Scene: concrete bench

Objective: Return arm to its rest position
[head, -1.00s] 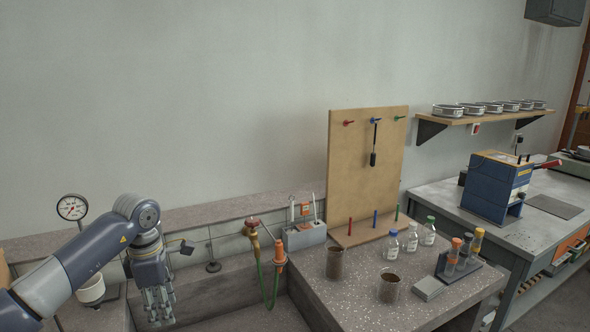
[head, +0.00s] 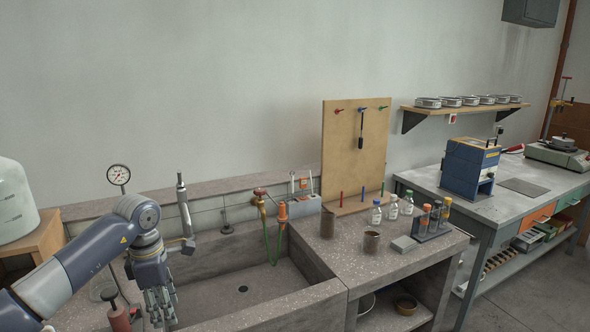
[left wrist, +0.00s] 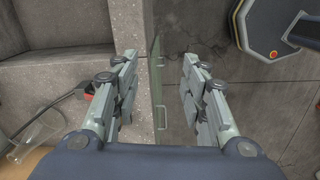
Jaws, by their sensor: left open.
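My left arm (head: 75,262) comes in from the lower left in the head view. Its gripper (head: 160,305) hangs fingers down at the near left end of the concrete sink (head: 215,262), with nothing between the fingers. In the left wrist view the two fingers (left wrist: 160,95) stand apart and empty, above a concrete edge and the grey floor. They touch nothing that I can see. My right gripper shows in neither view.
A faucet (head: 262,208) with a green hose stands behind the sink. Jars (head: 372,240), bottles (head: 393,207) and a tube rack (head: 432,230) stand on the bench to the right. A glass beaker (left wrist: 35,135) shows in the wrist view.

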